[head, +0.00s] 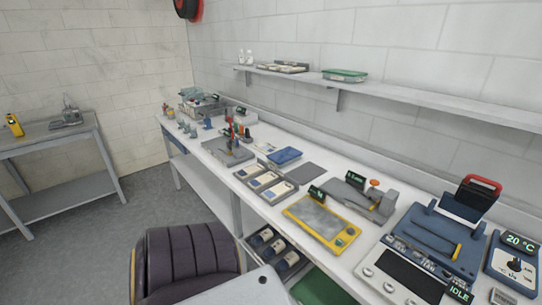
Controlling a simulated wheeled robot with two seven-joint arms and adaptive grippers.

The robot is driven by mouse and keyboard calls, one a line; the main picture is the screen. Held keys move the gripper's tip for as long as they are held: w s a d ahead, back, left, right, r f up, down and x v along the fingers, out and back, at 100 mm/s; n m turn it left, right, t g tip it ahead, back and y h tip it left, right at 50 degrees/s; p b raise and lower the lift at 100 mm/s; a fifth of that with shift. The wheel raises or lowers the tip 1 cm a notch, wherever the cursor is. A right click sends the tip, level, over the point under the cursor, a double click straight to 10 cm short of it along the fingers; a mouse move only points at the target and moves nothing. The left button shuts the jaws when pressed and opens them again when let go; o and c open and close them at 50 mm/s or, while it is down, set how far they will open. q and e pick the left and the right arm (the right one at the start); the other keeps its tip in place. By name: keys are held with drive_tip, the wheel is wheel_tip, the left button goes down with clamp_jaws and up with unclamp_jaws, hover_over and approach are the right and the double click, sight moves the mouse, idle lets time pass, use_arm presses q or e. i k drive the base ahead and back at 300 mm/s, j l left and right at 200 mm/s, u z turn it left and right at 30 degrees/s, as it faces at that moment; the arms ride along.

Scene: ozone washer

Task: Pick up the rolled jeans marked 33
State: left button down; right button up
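Several dark blue rolls with pale ends or labels (275,247) lie in a rack on the lower shelf, below the workbench's front edge. They look like rolled jeans, but their marks are too small to read, so I cannot tell which one is 33. The bench edge above and a dark chair-like seat at the left border them. Neither my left gripper nor my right gripper is in view.
A purple-brown padded seat (190,262) stands in front of the bench. The long white workbench (222,172) carries a yellow-framed plate (322,222), a blue machine (435,240) and trays. A green thing (318,289) sits low by the rolls. Grey floor (150,205) is clear at left.

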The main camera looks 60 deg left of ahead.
sight(293, 256)
drive_tip(key=u, duration=1.8)
